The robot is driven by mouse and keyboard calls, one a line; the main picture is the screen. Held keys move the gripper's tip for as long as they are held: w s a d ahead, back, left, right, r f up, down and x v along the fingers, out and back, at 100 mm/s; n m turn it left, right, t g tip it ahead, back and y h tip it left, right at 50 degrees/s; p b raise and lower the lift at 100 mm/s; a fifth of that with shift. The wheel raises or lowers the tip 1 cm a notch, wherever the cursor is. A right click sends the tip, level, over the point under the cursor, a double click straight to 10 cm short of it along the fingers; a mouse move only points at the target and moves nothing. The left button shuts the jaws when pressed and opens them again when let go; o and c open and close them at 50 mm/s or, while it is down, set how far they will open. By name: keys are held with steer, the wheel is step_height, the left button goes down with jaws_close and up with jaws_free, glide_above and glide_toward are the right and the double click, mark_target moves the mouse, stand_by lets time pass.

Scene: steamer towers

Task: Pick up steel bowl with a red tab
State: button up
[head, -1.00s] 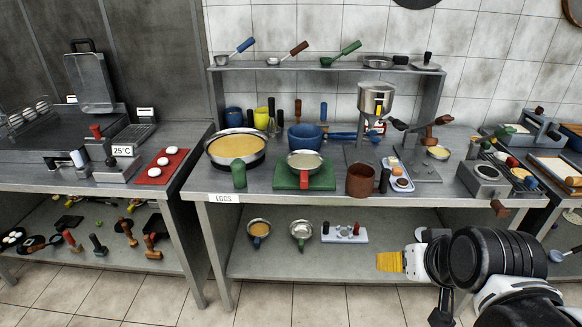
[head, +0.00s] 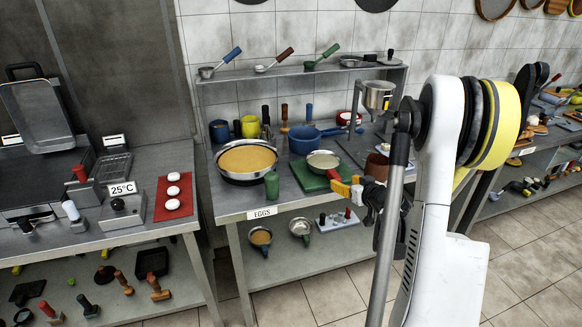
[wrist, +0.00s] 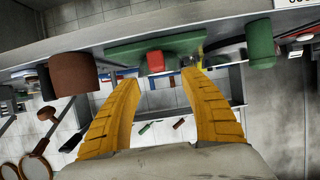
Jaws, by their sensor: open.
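The steel bowl (head: 323,160) with pale contents sits on a green board (head: 310,182) on the counter. Its red tab (head: 333,174) points to the counter's front. My gripper (head: 345,188) is open and empty, at the counter's front edge close to the tab. In the wrist view the red tab (wrist: 155,62) shows against the green board (wrist: 185,42), ahead of and between my gripper's yellow fingers (wrist: 158,80). I cannot make out the bowl itself in that view. I see no contact between fingers and tab.
A green cup (head: 271,185) stands left of the board and a brown cup (head: 377,166) right of it. A pan of yellow liquid (head: 248,159) is at left, a blue pot (head: 305,139) behind. The lower shelf holds bowls (head: 260,237) and a tray (head: 338,220).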

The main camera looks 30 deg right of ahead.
mark_target(339, 180)
steer(key=shift+w+d+f, duration=0.1)
steer(key=shift+w+f, duration=0.1)
steer(key=shift+f, duration=0.05)
steer(key=x, duration=0.1)
steer(key=b+x, duration=0.1)
steer(key=x, duration=0.2)
steer(key=shift+w+d+f+b, duration=0.25)
steer(key=shift+d+b, duration=0.05)
steer(key=shift+d, duration=0.05)
steer(key=b+x, duration=0.2)
steer(key=x, duration=0.3)
steer(key=shift+w+f+b, duration=0.1)
steer(key=shift+w+b, duration=0.15)
steer(key=shift+b, duration=0.05)
steer(key=shift+s, duration=0.1)
jaws_close()
